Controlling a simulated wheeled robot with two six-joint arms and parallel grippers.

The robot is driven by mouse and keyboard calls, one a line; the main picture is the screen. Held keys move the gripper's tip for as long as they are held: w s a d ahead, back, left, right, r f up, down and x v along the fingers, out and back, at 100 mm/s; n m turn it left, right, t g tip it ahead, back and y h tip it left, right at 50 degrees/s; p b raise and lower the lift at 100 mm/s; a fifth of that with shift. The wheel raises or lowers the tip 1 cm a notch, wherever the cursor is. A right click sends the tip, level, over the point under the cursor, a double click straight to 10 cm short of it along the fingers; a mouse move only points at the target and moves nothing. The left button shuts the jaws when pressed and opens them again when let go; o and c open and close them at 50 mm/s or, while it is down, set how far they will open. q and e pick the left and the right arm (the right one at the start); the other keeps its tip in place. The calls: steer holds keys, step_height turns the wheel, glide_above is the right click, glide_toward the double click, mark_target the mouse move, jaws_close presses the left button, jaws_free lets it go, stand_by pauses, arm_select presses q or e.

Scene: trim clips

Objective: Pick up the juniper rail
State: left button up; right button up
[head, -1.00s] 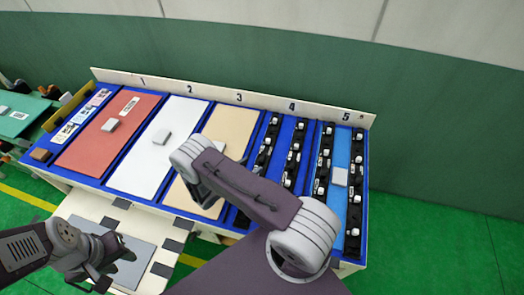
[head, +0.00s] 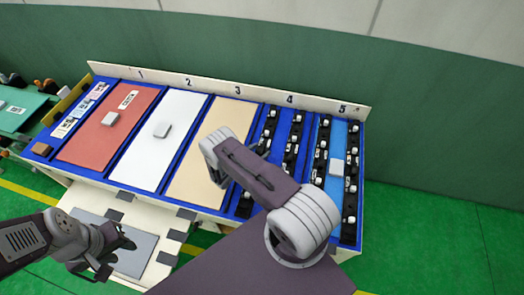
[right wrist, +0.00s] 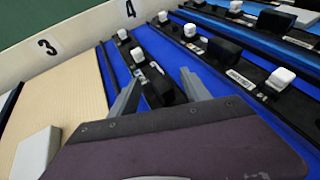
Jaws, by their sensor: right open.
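Black rails with white knobs and small white labels lie lengthwise in the blue bays 4 and 5. The label print is too small to read, so I cannot tell which is the juniper rail. In the right wrist view my right gripper (right wrist: 160,95) is open, its two grey fingers on either side of a black block on the leftmost rail of bay 4 (right wrist: 138,56). I cannot tell whether they touch it. My left gripper (head: 116,256) is open and empty over a grey mat (head: 135,254).
A second rail (head: 292,148) lies close by in bay 4; bay 5 holds two more rails, with a pale block (head: 337,167) between them. Red, white and tan panels (head: 228,118) fill bays 1 to 3. A raised back board (head: 215,86) bounds the table.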

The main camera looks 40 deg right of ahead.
steer(key=shift+a, duration=0.2)
steer(key=c, duration=1.1)
steer(key=shift+d, duration=0.1)
jaws_close()
